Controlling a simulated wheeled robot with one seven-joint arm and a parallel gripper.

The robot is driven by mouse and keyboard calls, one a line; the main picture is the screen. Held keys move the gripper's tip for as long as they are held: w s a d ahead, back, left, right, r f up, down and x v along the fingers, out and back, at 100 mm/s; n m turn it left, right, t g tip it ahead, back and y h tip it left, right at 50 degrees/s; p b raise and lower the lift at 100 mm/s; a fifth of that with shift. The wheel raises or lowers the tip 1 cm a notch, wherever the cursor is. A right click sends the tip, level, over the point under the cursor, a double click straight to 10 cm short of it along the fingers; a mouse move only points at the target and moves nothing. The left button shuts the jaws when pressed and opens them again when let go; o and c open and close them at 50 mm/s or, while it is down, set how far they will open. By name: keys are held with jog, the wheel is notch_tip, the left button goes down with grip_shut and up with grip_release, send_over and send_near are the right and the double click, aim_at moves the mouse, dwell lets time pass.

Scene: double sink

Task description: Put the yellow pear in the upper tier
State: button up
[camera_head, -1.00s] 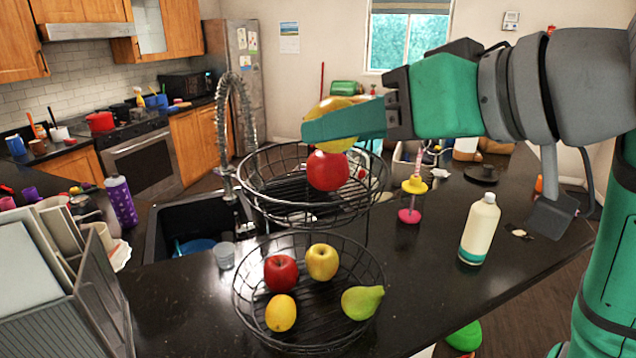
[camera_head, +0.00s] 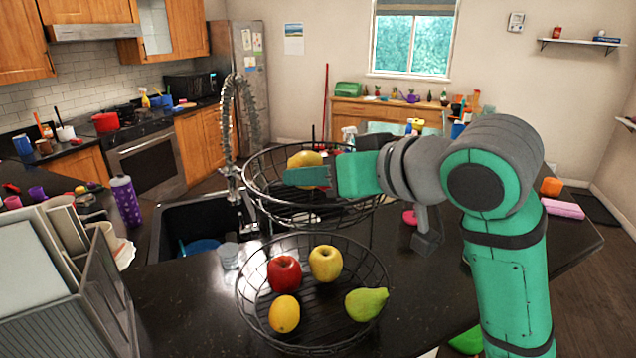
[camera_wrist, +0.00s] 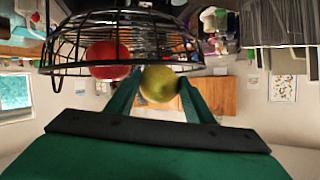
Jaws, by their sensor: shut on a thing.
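The yellow pear (camera_head: 305,159) is held at the upper tier (camera_head: 262,203) of the black wire fruit stand, at about the height of its rim. My gripper (camera_head: 308,175) is shut on it, and one green finger hides its lower part in the head view. In the wrist view, which is upside down, the pear (camera_wrist: 159,85) sits between both fingers, beside the rim of the upper tier (camera_wrist: 75,67). A red fruit (camera_wrist: 108,60) lies inside that tier. Whether the pear touches the basket I cannot tell.
A dish rack (camera_head: 75,290) stands front left.

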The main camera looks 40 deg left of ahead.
jog(key=shift+f, duration=0.8)
jog(key=shift+f, duration=0.6)
jog(key=o, duration=1.2)
jog(key=shift+o, duration=0.2)
jog(key=shift+r, duration=0.55)
jog(key=v, duration=1.2)
